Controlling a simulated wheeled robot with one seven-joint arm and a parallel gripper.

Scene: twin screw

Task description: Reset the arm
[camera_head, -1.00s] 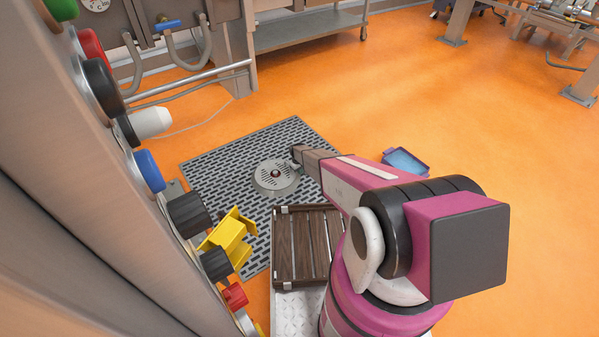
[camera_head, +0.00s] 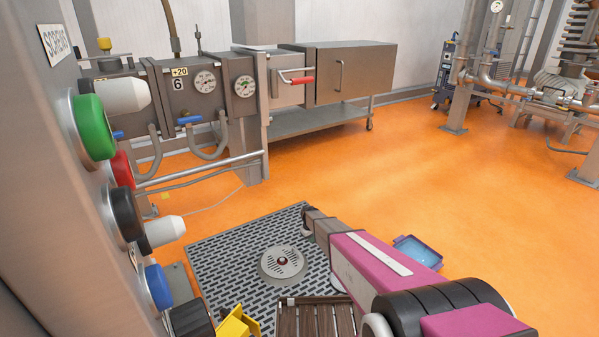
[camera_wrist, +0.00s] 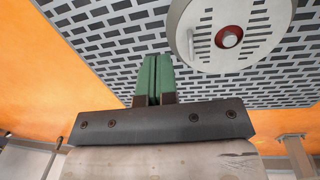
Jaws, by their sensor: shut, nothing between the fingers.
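My arm (camera_head: 375,262), pink with black joints, reaches from the lower right toward the grey floor grating in the head view. My gripper (camera_wrist: 154,62) shows in the wrist view with its two green fingers pressed together and nothing between them. The fingertips sit over the grating, just left of the round metal disc with a red centre in that picture. In the head view the fingers are mostly hidden at the end of the arm.
The grating (camera_head: 221,263) carries the round disc (camera_head: 283,263). A control panel with a green button (camera_head: 92,127) stands close on the left. A wooden slatted crate (camera_head: 313,318) and a blue tray (camera_head: 417,252) are near my arm. Open orange floor (camera_head: 400,170) lies beyond.

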